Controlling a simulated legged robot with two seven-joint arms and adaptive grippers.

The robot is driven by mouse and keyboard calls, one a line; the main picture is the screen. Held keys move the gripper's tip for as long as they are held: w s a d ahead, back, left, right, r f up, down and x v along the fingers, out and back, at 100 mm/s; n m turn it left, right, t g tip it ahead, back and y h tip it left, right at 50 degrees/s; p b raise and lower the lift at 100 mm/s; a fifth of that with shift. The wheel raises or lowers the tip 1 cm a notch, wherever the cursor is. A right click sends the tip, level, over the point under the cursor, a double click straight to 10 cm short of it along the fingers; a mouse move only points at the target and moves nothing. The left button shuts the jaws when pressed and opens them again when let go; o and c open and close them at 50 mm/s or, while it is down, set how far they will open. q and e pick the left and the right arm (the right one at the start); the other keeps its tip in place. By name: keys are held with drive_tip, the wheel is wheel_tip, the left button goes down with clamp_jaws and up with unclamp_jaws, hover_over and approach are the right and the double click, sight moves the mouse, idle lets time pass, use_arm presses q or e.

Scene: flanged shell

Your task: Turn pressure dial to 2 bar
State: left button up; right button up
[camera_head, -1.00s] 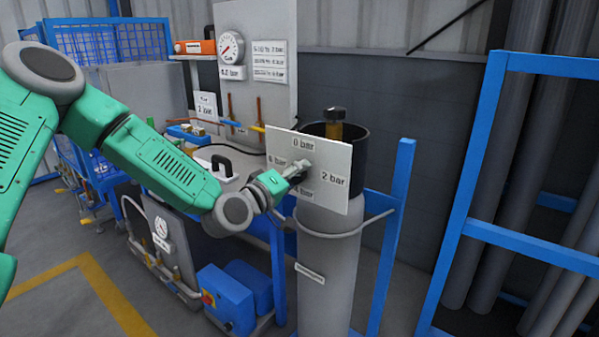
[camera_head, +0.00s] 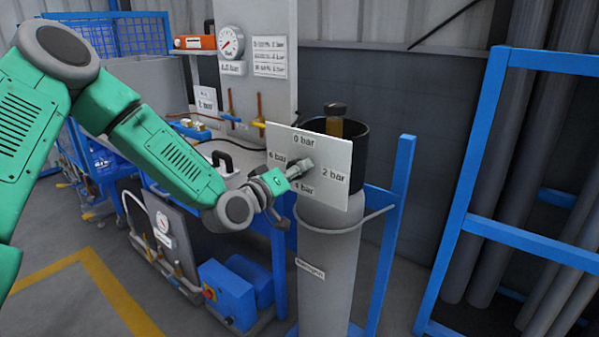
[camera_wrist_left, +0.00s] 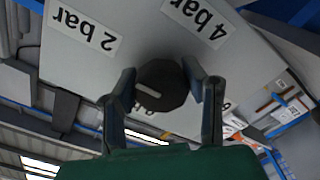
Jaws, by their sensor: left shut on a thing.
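The pressure dial is a pale square plate (camera_head: 335,150) marked 0 bar at the top, 2 bar at the right, 4 bar at the bottom and 6 bar at the left. It stands in front of a dark cylinder top. Its dark knob (camera_wrist_left: 162,86) sits between the two fingers of my left gripper (camera_wrist_left: 164,92), which is shut on it. The knob has a short pale mark on its lower left side in the wrist view. In the head view my left gripper (camera_head: 290,178) reaches the plate from the left. My right gripper is not in view.
A grey gas cylinder (camera_head: 326,270) stands below the plate inside a blue frame (camera_head: 393,230). A panel with a round gauge (camera_head: 231,42) stands behind left. A blue box (camera_head: 226,295) is on the low cart. A blue rack (camera_head: 465,190) with grey pipes is at right.

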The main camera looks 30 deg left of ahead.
use_arm(q)
drive_tip(key=o, duration=1)
drive_tip(key=shift+a, duration=0.15)
drive_tip(key=shift+o, duration=0.9)
drive_tip(key=shift+a+f, duration=0.1)
drive_tip(key=shift+a, duration=0.1)
drive_tip(key=s+a, duration=0.1)
drive_tip(key=s, duration=1.1)
drive_tip(key=shift+f, duration=0.15)
